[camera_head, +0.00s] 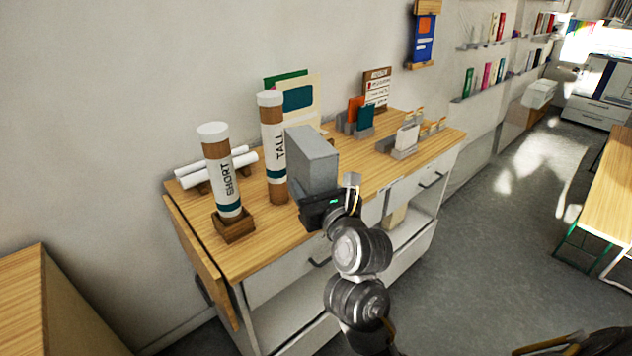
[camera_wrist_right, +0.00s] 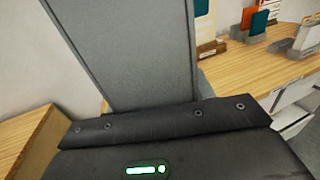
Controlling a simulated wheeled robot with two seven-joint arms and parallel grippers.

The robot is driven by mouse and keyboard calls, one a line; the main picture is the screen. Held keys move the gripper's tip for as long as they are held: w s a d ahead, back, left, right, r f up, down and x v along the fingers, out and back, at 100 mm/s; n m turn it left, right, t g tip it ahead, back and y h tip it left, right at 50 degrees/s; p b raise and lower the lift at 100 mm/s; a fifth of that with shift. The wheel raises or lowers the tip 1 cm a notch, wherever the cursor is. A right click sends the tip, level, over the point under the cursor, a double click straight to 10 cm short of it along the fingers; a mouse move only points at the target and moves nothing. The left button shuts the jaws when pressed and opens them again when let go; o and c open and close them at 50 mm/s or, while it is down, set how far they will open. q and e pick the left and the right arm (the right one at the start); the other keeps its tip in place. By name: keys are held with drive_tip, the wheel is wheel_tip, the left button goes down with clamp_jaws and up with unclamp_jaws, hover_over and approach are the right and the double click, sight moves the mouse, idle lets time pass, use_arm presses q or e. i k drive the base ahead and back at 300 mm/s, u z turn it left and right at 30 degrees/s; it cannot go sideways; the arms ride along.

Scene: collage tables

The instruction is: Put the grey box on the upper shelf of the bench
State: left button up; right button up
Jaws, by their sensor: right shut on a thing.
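The grey box (camera_head: 314,160) is upright and slightly tilted in the head view, held above the wooden-topped bench (camera_head: 370,180). My right gripper (camera_head: 322,208) is shut on its lower end. In the right wrist view the grey box (camera_wrist_right: 135,50) rises from the jaws and fills the upper middle. The bench has white drawers (camera_head: 408,190) under its top and an open shelf (camera_head: 408,232) below them. I cannot tell from these frames which surface is the upper shelf. My left gripper is not in view.
A SHORT tube (camera_head: 220,165) in a wooden holder and a TALL tube (camera_head: 272,150) stand left of the box. White rolls (camera_head: 215,170), card holders (camera_head: 405,140) and a sign (camera_head: 376,88) are also on the bench top. Another wooden table (camera_head: 610,190) stands at the right.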

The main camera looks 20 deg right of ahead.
sight(299, 291)
drive_tip(key=z, duration=2.3)
drive_tip(key=i, duration=1.6)
drive_tip(key=u, duration=2.7)
